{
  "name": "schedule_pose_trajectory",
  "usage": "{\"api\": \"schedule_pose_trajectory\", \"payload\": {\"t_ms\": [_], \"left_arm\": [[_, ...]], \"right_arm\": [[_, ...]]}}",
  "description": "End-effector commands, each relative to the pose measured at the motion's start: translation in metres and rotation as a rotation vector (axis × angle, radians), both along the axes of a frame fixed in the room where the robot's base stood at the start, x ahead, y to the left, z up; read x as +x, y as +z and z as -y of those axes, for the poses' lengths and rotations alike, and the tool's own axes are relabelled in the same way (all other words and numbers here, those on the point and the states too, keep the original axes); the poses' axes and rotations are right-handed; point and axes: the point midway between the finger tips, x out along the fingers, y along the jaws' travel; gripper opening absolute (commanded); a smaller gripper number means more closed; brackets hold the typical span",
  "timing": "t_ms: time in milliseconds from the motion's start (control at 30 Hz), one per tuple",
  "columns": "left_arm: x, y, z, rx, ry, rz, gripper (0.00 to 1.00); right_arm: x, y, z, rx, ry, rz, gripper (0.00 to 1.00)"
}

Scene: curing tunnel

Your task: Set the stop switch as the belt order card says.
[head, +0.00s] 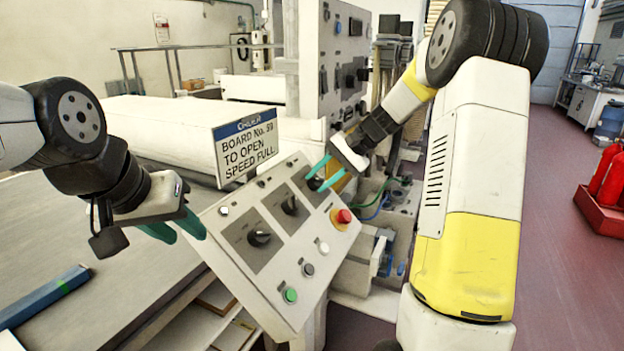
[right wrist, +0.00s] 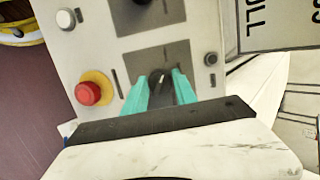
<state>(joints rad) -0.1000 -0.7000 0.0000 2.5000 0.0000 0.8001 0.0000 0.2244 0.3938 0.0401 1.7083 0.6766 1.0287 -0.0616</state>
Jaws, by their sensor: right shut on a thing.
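The belt order card (head: 246,148) reads "BOARD No. 99 TO OPEN SPEED FULL". It stands behind the sloped control panel (head: 238,275), which has three black rotary knobs: a near one (head: 260,238), a middle one (head: 291,205) and a far one (head: 315,183). My right gripper (head: 322,172) is shut on the far knob, which also shows between the teal fingers in the right wrist view (right wrist: 161,88). Its white mark points roughly up there. Which knob is the stop switch cannot be read. My left gripper (head: 178,230) is open and empty left of the panel.
A red mushroom button (head: 343,216) on a yellow base sits beside the knobs, close to my right gripper. White (head: 323,247), grey (head: 308,269) and green (head: 290,295) buttons line the panel's near right side. A taller grey cabinet (head: 337,70) stands behind.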

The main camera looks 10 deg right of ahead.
Motion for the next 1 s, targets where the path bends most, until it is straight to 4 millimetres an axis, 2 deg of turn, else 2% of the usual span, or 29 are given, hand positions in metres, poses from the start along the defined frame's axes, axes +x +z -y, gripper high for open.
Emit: {"api": "schedule_pose_trajectory", "payload": {"t_ms": [600, 1000], "left_arm": [[0.0, 0.0, 0.0, 0.0, 0.0, 0.0, 0.36], [0.0, 0.0, 0.0, 0.0, 0.0, 0.0, 0.36]], "right_arm": [[0.0002, -0.0008, 0.0015, 0.187, -0.338, -0.281, 0.0], [0.0002, -0.0008, 0.0019, 0.233, -0.422, -0.349, 0.0]]}}
